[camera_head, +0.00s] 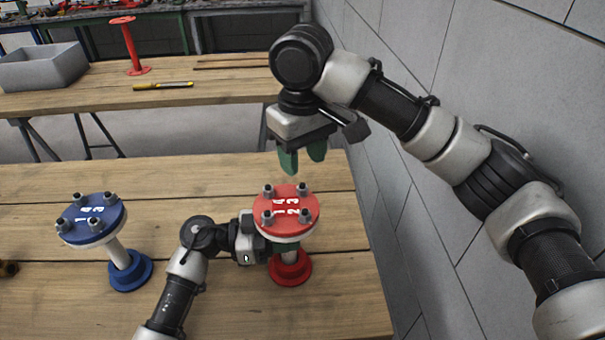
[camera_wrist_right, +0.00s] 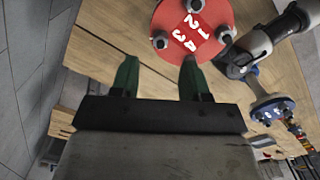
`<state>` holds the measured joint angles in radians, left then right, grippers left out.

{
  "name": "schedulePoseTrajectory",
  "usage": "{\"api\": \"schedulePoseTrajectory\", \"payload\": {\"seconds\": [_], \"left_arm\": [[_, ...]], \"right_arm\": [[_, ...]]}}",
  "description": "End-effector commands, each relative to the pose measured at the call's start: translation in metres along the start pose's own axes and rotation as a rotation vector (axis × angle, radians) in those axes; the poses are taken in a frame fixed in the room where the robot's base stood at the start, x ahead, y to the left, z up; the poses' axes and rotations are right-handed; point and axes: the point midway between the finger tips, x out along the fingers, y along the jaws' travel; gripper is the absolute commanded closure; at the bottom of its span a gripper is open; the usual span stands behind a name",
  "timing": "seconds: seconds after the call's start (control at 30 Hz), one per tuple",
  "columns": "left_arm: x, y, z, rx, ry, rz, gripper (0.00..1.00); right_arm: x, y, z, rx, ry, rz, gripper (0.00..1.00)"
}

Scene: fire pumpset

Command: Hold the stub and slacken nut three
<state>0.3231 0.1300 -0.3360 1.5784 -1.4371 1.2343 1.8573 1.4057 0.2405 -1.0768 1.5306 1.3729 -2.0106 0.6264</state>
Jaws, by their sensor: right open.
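The red stub (camera_head: 287,200) stands upright on the near bench, with a red numbered flange, several nuts and a red base. Nut three (camera_head: 302,188) appears to be the far right one; it also shows at the left of the flange in the right wrist view (camera_wrist_right: 160,40). My left gripper (camera_head: 285,246) comes in from the left just under the flange, shut on the stub's neck; the flange hides part of its fingers. My right gripper (camera_head: 302,160) is open and empty, fingers down, above and beyond the flange, apart from the nuts.
A blue stub (camera_head: 92,220) stands to the left on the same bench (camera_head: 190,175). A grey wall (camera_head: 400,190) runs close along the right. The far bench (camera_head: 200,90) bears a grey bin (camera_head: 42,68), a yellow tool (camera_head: 163,86) and a red stand (camera_head: 130,45).

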Motion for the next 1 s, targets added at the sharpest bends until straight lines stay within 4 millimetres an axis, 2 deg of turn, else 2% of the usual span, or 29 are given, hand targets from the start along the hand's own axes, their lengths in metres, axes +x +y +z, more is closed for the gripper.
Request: {"api": "schedulePoseTrajectory", "payload": {"seconds": [0.03,0.1,0.3,0.43,0.7,0.73,0.9,1.0], "left_arm": [[0.0,0.0,0.0,0.0,-0.001,-0.001,1.0],[0.0,0.0,0.0,0.0,-0.001,-0.001,1.0],[0.0,0.0,0.0,0.0,-0.001,-0.001,1.0],[0.0,0.0,0.0,0.0,-0.001,-0.001,1.0],[0.0,0.0,0.0,0.0,-0.001,0.0,1.0],[0.0,0.0,0.0,0.0,-0.001,0.0,0.63],[0.0,0.0,0.0,0.0,0.0,0.0,0.38],[0.0,0.0,0.0,0.0,0.0,0.0,0.38]], "right_arm": [[-0.013,0.001,-0.001,0.002,0.004,0.005,0.54],[-0.027,0.001,0.0,0.003,0.003,0.004,0.54],[-0.055,0.001,0.0,0.002,0.001,0.002,0.54],[-0.062,0.001,0.0,0.002,0.0,0.001,0.54],[-0.063,0.0,0.0,0.001,-0.001,0.0,0.54],[-0.063,0.0,0.0,0.001,-0.001,0.0,0.54],[-0.063,0.0,0.0,0.001,-0.001,0.0,0.54],[-0.063,0.0,0.0,0.001,-0.001,0.0,0.54]]}}
